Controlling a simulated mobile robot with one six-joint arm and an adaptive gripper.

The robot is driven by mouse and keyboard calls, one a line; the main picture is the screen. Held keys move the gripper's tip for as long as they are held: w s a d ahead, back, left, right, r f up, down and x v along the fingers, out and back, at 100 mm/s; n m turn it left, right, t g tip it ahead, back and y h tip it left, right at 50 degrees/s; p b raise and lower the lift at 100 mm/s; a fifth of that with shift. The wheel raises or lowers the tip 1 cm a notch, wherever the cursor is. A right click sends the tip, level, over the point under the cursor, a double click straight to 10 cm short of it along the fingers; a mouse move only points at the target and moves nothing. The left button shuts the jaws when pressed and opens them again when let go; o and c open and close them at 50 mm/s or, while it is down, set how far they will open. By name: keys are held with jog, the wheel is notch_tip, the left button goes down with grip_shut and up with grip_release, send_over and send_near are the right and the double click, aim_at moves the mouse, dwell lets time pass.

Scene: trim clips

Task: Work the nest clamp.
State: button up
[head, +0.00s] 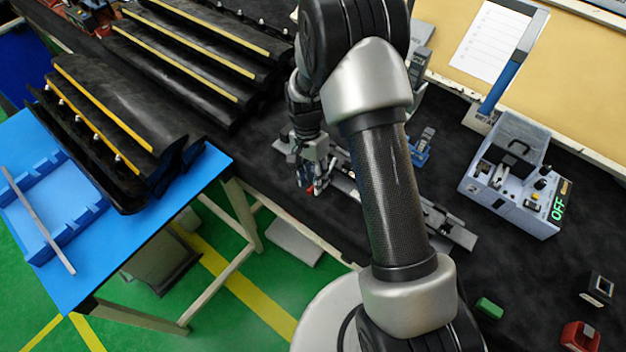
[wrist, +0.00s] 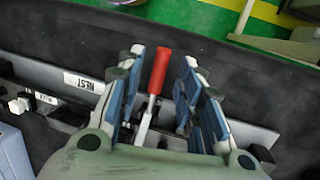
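The nest clamp shows in the wrist view as a red handle (wrist: 158,72) on a pale metal lever (wrist: 145,122). It stands at a long metal rail with a NEST label (wrist: 86,83). My gripper (wrist: 160,60) is open, with one blue-padded finger on each side of the red handle. Gaps show between the handle and both fingers. The lower end of the lever is partly hidden by my gripper body. In the head view my gripper (head: 313,172) is over the rail (head: 452,232), with a bit of red at its tips. My arm hides the rail's middle.
A grey control box (head: 508,185) with a green OFF display stands right of the rail. Black trim panels (head: 115,120) lie on the blue table (head: 200,180) and behind it. A green block (head: 489,308) and a red block (head: 580,336) lie at the lower right.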

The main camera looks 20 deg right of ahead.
jog(key=v, duration=1)
jog(key=shift+r, duration=0.4)
